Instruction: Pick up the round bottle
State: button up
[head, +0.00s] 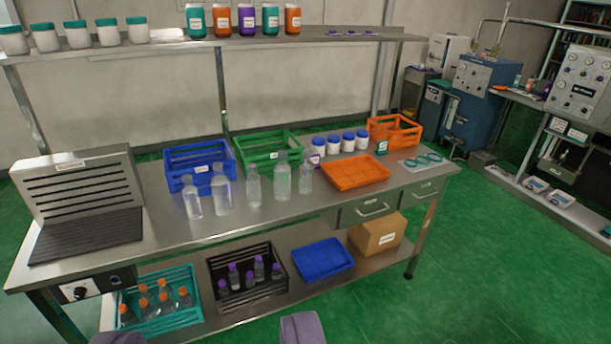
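Several clear, unlabelled bottles stand upright in a loose row on the steel bench (200,238). From left to right they are a bottle at the left end (192,202), a wider one (222,194), a slimmer one (253,187), a tall broad one (282,182) and a small one (305,180). I cannot tell for sure which is the round bottle. My gripper (210,335) shows only as two grey-purple fingertips at the bottom edge, wide apart with nothing held between them. It is well short of the bottles.
Blue (172,178) and green (243,163) crates stand behind the bottles. An orange tray (355,172) and white jars (333,144) are to the right. A slotted steel unit (80,190) is at left.

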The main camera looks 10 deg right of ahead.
aim_at(281, 170)
jog(key=i+l, duration=0.1)
jog(key=i, duration=0.4)
jog(key=i+l+u, duration=0.15)
jog(key=i, duration=0.4)
jog(key=i+l, duration=0.1)
jog(key=i, duration=0.4)
jog(key=i+l+u, duration=0.15)
jog(key=i, duration=0.35)
jog(key=i+l, duration=0.25)
jog(key=i, duration=0.25)
jog(key=i+l+u, duration=0.15)
jog(key=i, duration=0.35)
